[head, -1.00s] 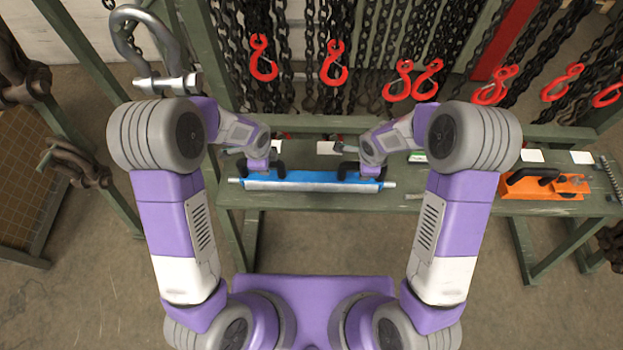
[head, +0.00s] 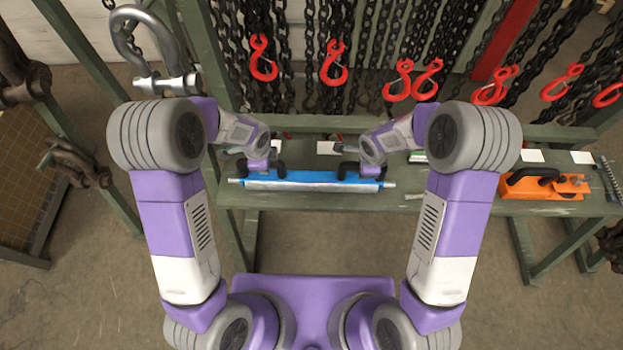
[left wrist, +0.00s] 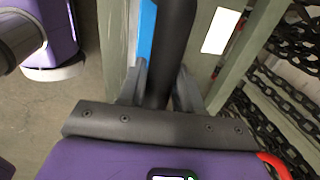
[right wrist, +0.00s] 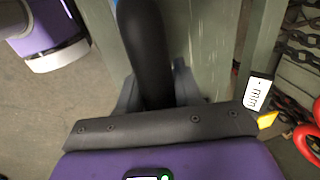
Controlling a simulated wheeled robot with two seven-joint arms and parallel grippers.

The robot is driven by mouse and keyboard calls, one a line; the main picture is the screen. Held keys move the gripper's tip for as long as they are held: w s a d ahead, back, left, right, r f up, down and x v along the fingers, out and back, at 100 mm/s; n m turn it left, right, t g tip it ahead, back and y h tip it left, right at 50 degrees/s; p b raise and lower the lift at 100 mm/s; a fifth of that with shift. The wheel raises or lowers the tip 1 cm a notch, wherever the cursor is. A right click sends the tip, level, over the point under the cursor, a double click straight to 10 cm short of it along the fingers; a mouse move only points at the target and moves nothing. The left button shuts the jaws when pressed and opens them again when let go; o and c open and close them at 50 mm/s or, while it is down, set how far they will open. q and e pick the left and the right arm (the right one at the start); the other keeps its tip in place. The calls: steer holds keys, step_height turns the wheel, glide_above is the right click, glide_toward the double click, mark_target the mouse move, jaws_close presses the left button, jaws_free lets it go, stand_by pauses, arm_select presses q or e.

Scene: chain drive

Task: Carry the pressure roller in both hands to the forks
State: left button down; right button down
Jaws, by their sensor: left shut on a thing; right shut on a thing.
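The pressure roller (head: 312,185) is a long blue bar with a pale grey roller along its near side, short rod ends and two black handles. It lies level, left to right, over the front of the green bench; I cannot tell whether it touches the top. My left gripper (head: 262,168) is shut on its left handle, which shows black in the left wrist view (left wrist: 173,50). My right gripper (head: 352,172) is shut on its right handle, black in the right wrist view (right wrist: 145,50). I cannot make out the forks; my forearms hide part of the bench.
The green bench (head: 420,202) carries white cards and an orange tool (head: 545,184) at right. Black chains with red hooks (head: 334,62) hang behind. A large grey shackle (head: 150,50) is at upper left. Open floor lies in front of the bench.

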stand_by(0.6)
arm_select(q)
steer(key=shift+w+d+r, duration=0.1)
steer(key=shift+w+r, duration=0.05)
steer(key=shift+r, duration=0.05)
arm_select(e)
steer(key=shift+w+r, duration=0.15)
steer(key=shift+w, duration=0.05)
arm_select(q)
steer(key=shift+r, duration=0.1)
arm_select(e)
steer(key=shift+r, duration=0.1)
